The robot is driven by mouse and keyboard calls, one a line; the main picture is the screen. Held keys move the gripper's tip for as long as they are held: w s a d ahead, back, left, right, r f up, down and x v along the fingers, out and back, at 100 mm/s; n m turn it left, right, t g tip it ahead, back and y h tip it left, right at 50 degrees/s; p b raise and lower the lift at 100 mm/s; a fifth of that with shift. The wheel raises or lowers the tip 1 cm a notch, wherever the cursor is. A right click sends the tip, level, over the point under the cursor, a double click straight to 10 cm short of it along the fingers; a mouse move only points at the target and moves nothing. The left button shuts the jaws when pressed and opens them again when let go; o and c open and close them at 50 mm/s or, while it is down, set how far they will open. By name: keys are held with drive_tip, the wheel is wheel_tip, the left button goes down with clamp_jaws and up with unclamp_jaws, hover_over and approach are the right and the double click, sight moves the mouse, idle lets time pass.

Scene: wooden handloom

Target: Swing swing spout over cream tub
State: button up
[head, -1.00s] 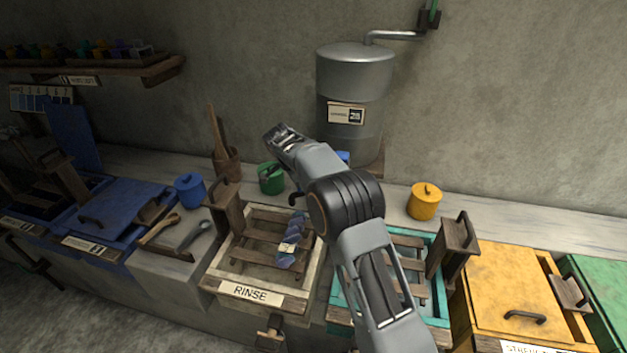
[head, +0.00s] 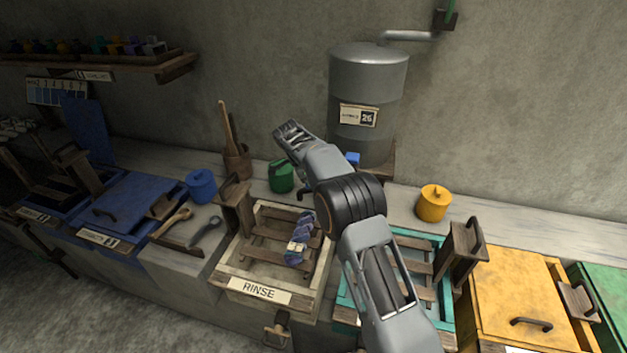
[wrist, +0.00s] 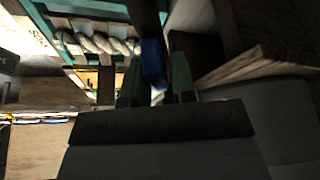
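The cream tub (head: 222,272), labelled RINSE, stands open in the middle of the head view with a blue-grey twisted skein (head: 302,238) in it. The metal tank (head: 368,85) stands behind on the ledge. A blue piece (head: 352,158) shows at its foot, perhaps part of the swing spout; most of the spout is hidden behind my arm. In the wrist view, my gripper (wrist: 155,82) has its fingers apart on either side of a blue bar (wrist: 151,62), with a gap at the right finger. The gripper's fingers are not clear in the head view.
A teal tub (head: 440,245) stands right of the cream tub, and a yellow lidded tub (head: 515,290) beyond it. A green pot (head: 281,176), a blue pot (head: 201,185) and a yellow pot (head: 433,203) stand on the ledge. A pale twisted skein (wrist: 95,42) shows in the wrist view.

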drive_tip(key=shift+o, duration=1.4)
drive_tip(key=p+v, duration=0.2)
drive_tip(key=v, duration=1.1)
drive_tip(key=shift+a+r+p, duration=0.15)
drive_tip(key=shift+r+p, duration=0.2)
drive_tip(key=shift+r, duration=0.05)
drive_tip(key=shift+s, duration=0.1)
